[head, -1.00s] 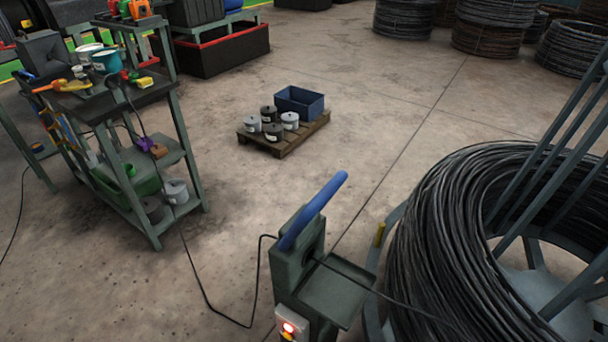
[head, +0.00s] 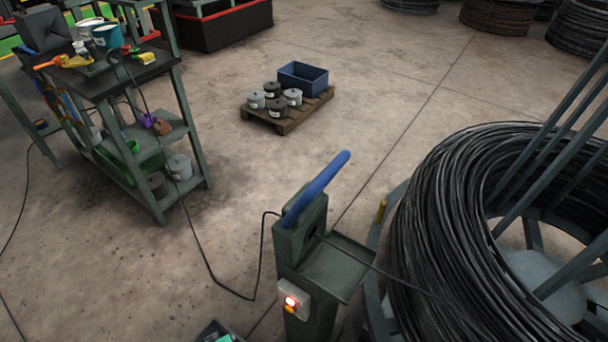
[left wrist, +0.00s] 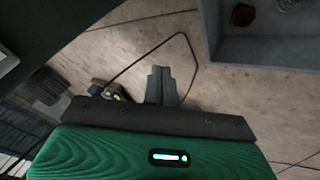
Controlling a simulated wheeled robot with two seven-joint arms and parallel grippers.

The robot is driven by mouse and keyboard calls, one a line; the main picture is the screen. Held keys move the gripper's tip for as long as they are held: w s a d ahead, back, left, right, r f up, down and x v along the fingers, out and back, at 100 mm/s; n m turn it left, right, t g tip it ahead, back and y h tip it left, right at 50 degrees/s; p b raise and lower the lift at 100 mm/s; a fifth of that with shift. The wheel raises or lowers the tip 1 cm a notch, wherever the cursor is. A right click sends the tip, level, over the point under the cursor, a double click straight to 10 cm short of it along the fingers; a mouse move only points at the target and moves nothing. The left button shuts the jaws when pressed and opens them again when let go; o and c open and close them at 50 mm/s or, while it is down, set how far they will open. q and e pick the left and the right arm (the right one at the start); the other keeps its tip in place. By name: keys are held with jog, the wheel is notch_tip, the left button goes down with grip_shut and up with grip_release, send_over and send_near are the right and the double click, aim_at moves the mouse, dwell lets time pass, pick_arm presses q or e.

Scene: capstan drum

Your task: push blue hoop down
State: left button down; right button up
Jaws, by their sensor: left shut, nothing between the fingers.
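The blue hoop (head: 318,188) stands raised on the grey-green post (head: 300,248) and leans up to the right. It shows nearly edge-on as a thick blue bar. A switch box (head: 292,300) with a lit red button is on the post's front. My left gripper shows in the left wrist view (left wrist: 160,72) as two grey fingers together, with nothing between them, above its green housing. The hoop cannot be made out in that view. In the head view I cannot clearly make out either gripper, and neither touches the hoop.
A large coil of black wire (head: 450,230) on a frame stands right of the post. A tool cart (head: 150,150) stands left. A pallet (head: 285,126) with cans and a blue bin (head: 303,78) lies behind. A grey bin (left wrist: 270,52) shows in the wrist view. Thin cables cross the floor.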

pick_arm(q)
jog(key=w+d+r+n+t+h, duration=0.1)
jog(key=w+d+r+t, duration=0.1)
jog(key=w+r, duration=0.5)
jog(key=w+d+r+n+t+h+p, duration=0.1)
jog(key=w+d+r+n+h, duration=0.1)
jog(key=r, duration=1)
jog(key=w+d+r+n+t+h, duration=0.1)
jog(key=w+d+r+t, duration=0.1)
jog(key=w+r, duration=0.5)
jog(key=s+d+r+h, duration=0.2)
jog(key=r, duration=0.8)
jog(key=s+d+r+h, duration=0.2)
jog(key=r+h, duration=0.1)
jog(key=r, duration=0.8)
jog(key=s+d+r+n+h+p, duration=0.1)
jog(key=s+d+r+h, duration=0.1)
jog(key=r, duration=0.8)
jog(key=shift+s+d+r+t+h, duration=0.3)
jog(key=shift+s+d, duration=0.05)
jog(key=shift+s, duration=0.1)
